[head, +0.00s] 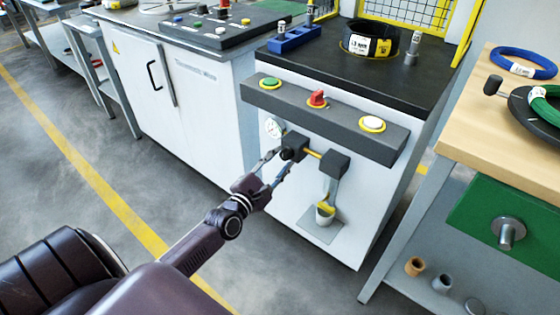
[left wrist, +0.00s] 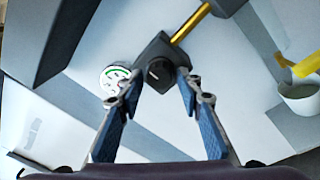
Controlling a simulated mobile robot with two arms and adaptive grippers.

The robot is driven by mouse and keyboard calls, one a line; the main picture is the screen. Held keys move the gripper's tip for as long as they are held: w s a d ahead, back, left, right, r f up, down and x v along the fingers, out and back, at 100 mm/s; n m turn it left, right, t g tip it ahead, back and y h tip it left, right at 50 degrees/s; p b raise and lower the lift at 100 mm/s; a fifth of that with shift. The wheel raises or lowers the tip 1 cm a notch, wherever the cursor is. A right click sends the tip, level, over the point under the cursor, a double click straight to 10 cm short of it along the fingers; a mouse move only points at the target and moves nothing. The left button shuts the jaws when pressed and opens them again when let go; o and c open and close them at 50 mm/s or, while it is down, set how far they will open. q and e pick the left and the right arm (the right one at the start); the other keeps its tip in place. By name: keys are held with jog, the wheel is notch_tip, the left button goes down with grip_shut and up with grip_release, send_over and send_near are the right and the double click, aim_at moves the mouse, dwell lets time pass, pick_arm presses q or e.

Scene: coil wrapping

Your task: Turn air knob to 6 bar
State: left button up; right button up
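The air knob is a small black round knob (head: 287,154) on the dark regulator block (head: 296,146) on the white machine's front. In the left wrist view the knob (left wrist: 158,73) faces me, with a light mark on it. A round white gauge (head: 272,128) sits beside the block; it also shows in the left wrist view (left wrist: 113,76) with a green arc, partly covered by a finger, its reading too small to tell. My left gripper (head: 279,164) is open, its fingers on either side of the knob with gaps visible. My right gripper is not in view.
A dark button bar (head: 325,116) with green, red and white controls juts out above the knob. A yellow pipe (head: 312,153) runs right to another dark block (head: 333,164), with a cup (head: 325,213) below. A wooden-topped table (head: 480,140) stands right.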

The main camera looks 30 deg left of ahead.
pick_arm(q)
grip_shut()
